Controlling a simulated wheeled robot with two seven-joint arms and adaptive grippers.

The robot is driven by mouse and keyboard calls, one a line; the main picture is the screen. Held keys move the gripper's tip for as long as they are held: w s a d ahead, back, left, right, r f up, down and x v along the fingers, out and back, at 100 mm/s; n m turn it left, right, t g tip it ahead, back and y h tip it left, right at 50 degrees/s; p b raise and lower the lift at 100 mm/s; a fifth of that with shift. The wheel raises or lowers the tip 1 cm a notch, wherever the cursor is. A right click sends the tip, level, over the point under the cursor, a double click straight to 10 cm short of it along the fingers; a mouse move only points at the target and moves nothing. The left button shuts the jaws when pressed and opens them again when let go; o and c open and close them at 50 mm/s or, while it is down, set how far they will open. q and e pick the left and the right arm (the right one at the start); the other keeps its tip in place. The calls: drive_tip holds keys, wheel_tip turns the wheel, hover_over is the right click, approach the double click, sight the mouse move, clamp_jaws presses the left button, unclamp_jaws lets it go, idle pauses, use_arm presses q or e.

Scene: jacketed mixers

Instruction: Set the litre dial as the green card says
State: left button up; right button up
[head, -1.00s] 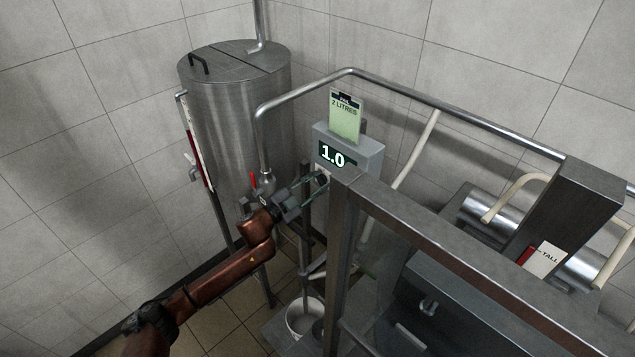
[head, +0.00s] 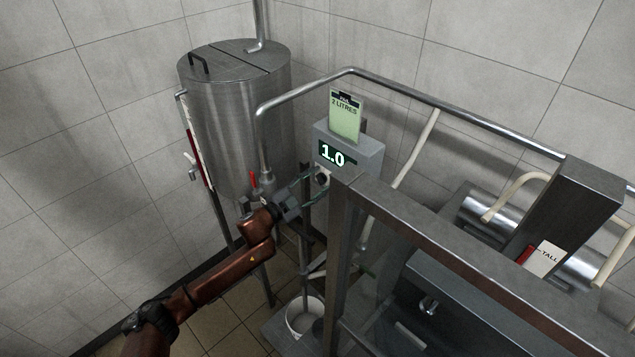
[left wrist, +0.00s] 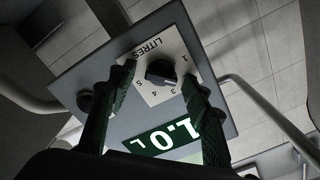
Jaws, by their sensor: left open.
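The green card (head: 345,116) is clipped on top of the grey meter box (head: 363,156) and reads 2 LITRES. The box's display (head: 333,155) shows 1.0, and in the left wrist view the display (left wrist: 166,136) shows 1.0 L upside down. The black litre dial (left wrist: 161,72) sits on a white plate marked LITRES with numbers around it. It also shows small in the head view (head: 322,179). My left gripper (head: 314,186) is open. In the left wrist view its two fingers (left wrist: 158,82) lie either side of the dial, apart from it. My right gripper is not in view.
A second dark knob (left wrist: 85,101) is on the box, beside the left finger. A steel tank (head: 236,115) with a red-handled valve stands behind my left arm. A steel frame post and rail (head: 440,235) stand close right of the gripper. A white bucket (head: 303,316) is below.

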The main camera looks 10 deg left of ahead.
use_arm(q)
drive_tip(key=v, duration=1.2)
